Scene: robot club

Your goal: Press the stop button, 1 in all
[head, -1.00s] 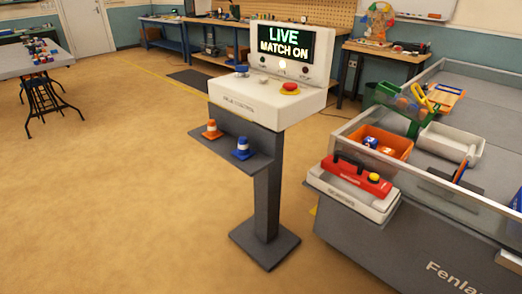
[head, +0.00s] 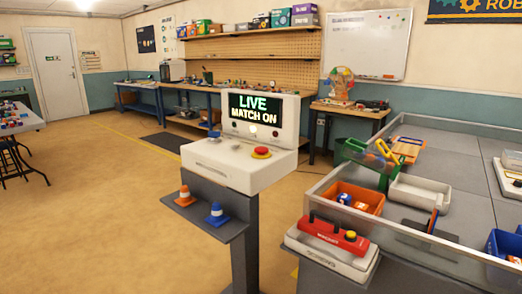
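A white control console (head: 232,169) stands on a grey post near the middle of the head view. Its screen (head: 256,107) reads "LIVE MATCH ON". A smaller blue control (head: 214,135) sits on the left of that face. A lit round lamp shows below the screen. Neither of my grippers is in view, and nothing touches the console.
A walled grey field table (head: 455,226) with bins stands at the right. Open floor lies left.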

